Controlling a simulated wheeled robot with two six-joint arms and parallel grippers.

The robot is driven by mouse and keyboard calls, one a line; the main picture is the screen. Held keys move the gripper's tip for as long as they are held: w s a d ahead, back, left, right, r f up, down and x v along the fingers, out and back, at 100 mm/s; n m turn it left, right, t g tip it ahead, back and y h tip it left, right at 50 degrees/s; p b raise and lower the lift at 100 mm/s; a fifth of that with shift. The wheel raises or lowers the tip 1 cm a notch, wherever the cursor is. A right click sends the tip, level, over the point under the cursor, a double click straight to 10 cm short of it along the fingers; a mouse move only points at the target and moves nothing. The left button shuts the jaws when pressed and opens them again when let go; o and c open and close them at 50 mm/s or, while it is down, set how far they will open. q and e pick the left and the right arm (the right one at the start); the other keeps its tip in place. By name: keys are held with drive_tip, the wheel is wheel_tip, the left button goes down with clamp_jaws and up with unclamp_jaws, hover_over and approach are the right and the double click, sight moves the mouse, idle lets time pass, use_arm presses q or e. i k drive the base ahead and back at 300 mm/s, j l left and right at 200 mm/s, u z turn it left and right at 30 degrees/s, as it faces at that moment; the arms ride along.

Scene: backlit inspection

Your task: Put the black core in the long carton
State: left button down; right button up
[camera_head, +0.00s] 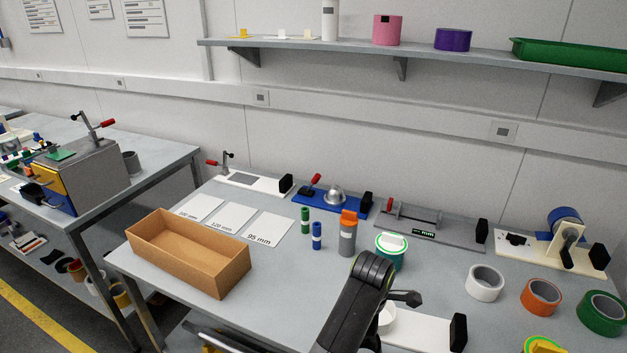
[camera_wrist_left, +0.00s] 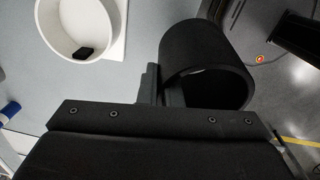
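The black core (camera_wrist_left: 205,62) is a short, hollow black cylinder in the left wrist view. My left gripper (camera_wrist_left: 163,88) is shut on its wall, one finger outside and one inside the ring. The core is held off the table, with floor showing beyond it. I cannot make out the core in the head view, where a black arm of mine blocks the lower middle. The long carton (camera_head: 207,267) is a brown open-topped box at the table's left front; the inside that shows is empty. My right gripper is not in view.
Tape rolls (camera_head: 485,284) are at the right. A white ring (camera_wrist_left: 80,25) on a white plate lies near my left gripper.

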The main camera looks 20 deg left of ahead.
sight(189, 260)
drive_tip(key=k+j+z, duration=0.1)
drive_tip(key=j, duration=0.3)
drive_tip(key=k+j, duration=0.15)
drive_tip(key=j, duration=0.25)
drive_tip(key=k+j+z, duration=0.15)
drive_tip(key=j, duration=0.25)
drive_tip(key=k+j, duration=0.15)
drive_tip(key=j, duration=0.25)
drive_tip(key=k+j+z, duration=0.15)
drive_tip(key=j, duration=0.2)
drive_tip(key=k+j, duration=0.2)
drive_tip(key=j, duration=0.2)
drive_tip(key=i+z, duration=0.05)
